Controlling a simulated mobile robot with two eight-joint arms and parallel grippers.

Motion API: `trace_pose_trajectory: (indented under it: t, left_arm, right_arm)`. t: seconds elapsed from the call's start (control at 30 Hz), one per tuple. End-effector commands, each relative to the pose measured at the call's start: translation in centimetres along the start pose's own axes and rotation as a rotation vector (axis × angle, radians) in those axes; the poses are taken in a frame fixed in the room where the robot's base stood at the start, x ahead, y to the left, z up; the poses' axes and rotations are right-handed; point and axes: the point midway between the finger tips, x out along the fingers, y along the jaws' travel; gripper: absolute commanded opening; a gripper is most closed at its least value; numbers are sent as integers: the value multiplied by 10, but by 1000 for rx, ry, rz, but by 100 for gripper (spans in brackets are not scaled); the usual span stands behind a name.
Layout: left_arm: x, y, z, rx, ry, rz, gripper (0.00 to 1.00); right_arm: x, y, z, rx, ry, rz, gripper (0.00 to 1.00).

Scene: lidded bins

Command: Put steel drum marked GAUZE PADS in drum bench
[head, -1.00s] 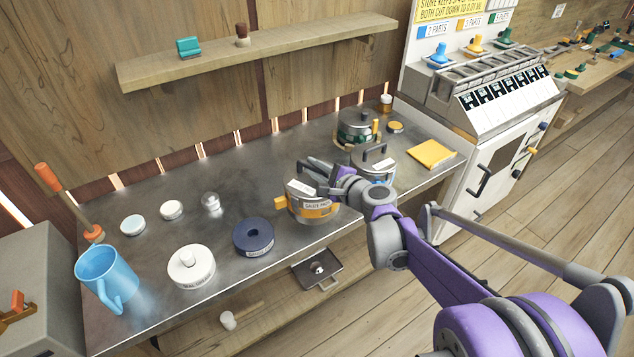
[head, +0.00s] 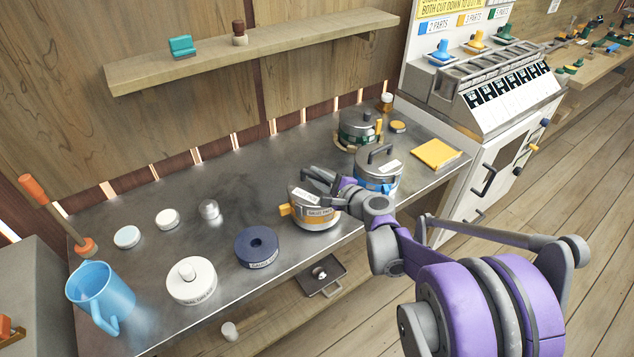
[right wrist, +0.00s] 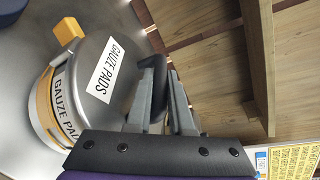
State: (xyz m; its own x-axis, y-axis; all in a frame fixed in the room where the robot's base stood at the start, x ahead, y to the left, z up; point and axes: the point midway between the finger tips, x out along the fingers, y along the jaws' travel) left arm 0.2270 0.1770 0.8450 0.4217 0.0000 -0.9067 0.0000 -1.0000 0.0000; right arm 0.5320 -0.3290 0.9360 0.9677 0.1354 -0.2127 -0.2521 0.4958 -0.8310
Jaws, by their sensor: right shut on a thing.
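The steel drum marked GAUZE PADS (head: 316,215) stands on the metal bench (head: 222,235) near its front edge. It has a yellow band and a labelled grey lid; it also shows in the right wrist view (right wrist: 104,82). My right gripper (head: 318,180) is at the top of this drum. In the right wrist view the fingers (right wrist: 163,92) are closed around the dark lid handle. The drum looks upright; I cannot tell whether it touches the bench. My left gripper is not in view.
A drum with a blue band (head: 378,172) stands just right of the held drum, and a green-banded drum (head: 358,128) behind it. A yellow cloth (head: 436,153) lies at the right end.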

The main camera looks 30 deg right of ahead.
Motion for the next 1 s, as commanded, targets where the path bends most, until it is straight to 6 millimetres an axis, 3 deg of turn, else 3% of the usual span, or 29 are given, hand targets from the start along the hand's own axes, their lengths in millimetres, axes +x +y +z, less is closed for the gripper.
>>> trace_pose_trajectory:
  t: [0.13, 0.5, 0.53, 0.7, 1.0]
  left_arm:
    - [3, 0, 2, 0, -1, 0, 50]
    - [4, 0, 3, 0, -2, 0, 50]
    - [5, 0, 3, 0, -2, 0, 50]
    - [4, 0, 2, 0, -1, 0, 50]
    - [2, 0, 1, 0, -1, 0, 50]
  right_arm:
    - [3, 12, -7, 1, 0, -1, 0]
    - [4, 14, -9, 1, 0, -1, 0]
    - [4, 15, -10, 0, 0, 0, 22]
    - [4, 14, -9, 0, 0, 0, 50]
    - [1, 12, -7, -1, 0, 0, 50]
